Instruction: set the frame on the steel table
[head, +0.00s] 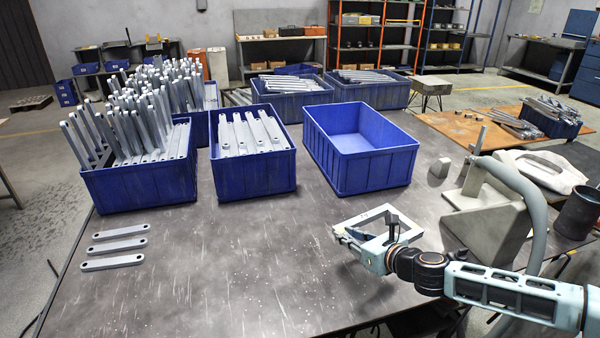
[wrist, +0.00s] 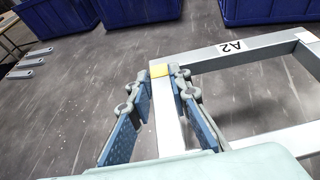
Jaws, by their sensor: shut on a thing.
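The frame is a light grey metal rectangle (head: 350,223) with an open middle. In the wrist view the frame (wrist: 226,50) carries a white label reading A2 and a yellow patch at one corner. My gripper (wrist: 165,80) is shut on one side bar of the frame, with a blue-padded finger on each side of it. In the head view my gripper (head: 385,243) holds the frame over the right part of the dark steel table (head: 250,270). I cannot tell for certain whether the frame touches the table top.
An empty blue bin (head: 360,165) stands behind the frame. Blue bins of brackets (head: 140,185) (head: 253,178) stand to the left. Three flat brackets (head: 115,247) lie at the left. A grey block stand (head: 488,225) is at the right. The table's front middle is clear.

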